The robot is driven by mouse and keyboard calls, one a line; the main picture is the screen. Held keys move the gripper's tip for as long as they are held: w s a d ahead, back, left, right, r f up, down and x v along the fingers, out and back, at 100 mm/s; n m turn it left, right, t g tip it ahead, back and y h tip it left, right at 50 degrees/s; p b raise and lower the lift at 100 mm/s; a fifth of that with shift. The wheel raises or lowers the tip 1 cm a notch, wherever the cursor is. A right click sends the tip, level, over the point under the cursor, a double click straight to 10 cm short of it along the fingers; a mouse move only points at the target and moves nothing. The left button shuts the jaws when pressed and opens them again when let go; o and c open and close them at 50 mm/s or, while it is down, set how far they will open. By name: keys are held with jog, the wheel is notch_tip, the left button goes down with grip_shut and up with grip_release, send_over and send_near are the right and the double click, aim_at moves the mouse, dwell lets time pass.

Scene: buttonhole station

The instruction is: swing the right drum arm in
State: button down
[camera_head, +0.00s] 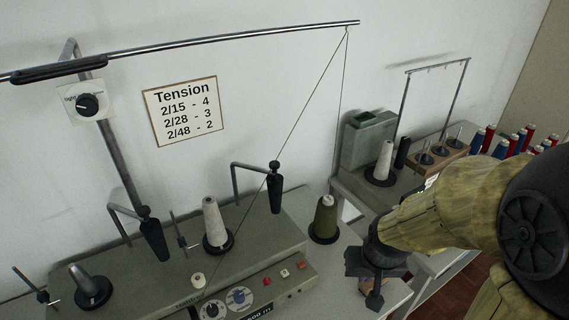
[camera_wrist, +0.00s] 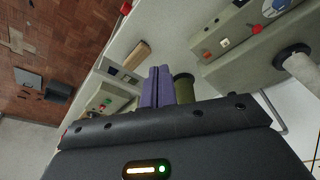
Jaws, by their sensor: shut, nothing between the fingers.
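The right drum arm is a bent grey rod with a black tapered drum (camera_head: 275,190) at its end. It stands at the back right of the grey winding machine (camera_head: 130,262), its drum hanging over the machine top. A similar left drum arm (camera_head: 153,238) stands further left. My gripper (camera_head: 374,292) is shut and empty, low over the table to the right of the machine, well apart from the drum arm. Its closed fingers (camera_wrist: 158,86) show in the wrist view, where I cannot clearly make out the right drum.
An olive thread cone (camera_head: 325,218) stands between the machine and my gripper. A white cone (camera_head: 213,225) stands on the machine between the drums. Thread runs down from the overhead rail (camera_head: 230,38) past the right drum. A second table at the right holds cones and spools.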

jog(key=w+a+f+m+t+y+b, duration=0.1)
jog(key=w+a+f+t+y+b, duration=0.25)
jog(key=w, duration=0.65)
jog(key=w+a+f+m+t+y, duration=0.15)
jog(key=w+a+f, duration=0.25)
jog(key=w+a, duration=0.45)
jog(key=w+d+r+m+t+y+b, duration=0.1)
jog(key=w+r+m+t+y+b, duration=0.1)
jog(key=w+r+m+t+y, duration=0.4)
jog(key=w+r+y, duration=0.1)
jog(key=w+r, duration=0.4)
jog(key=shift+w+d, duration=0.25)
jog(key=shift+d, duration=0.05)
jog(key=shift+r, duration=0.1)
jog(key=w+a+p, duration=0.3)
jog(key=w+a, duration=0.1)
jog(key=a, duration=0.4)
jog(key=shift+a, duration=0.25)
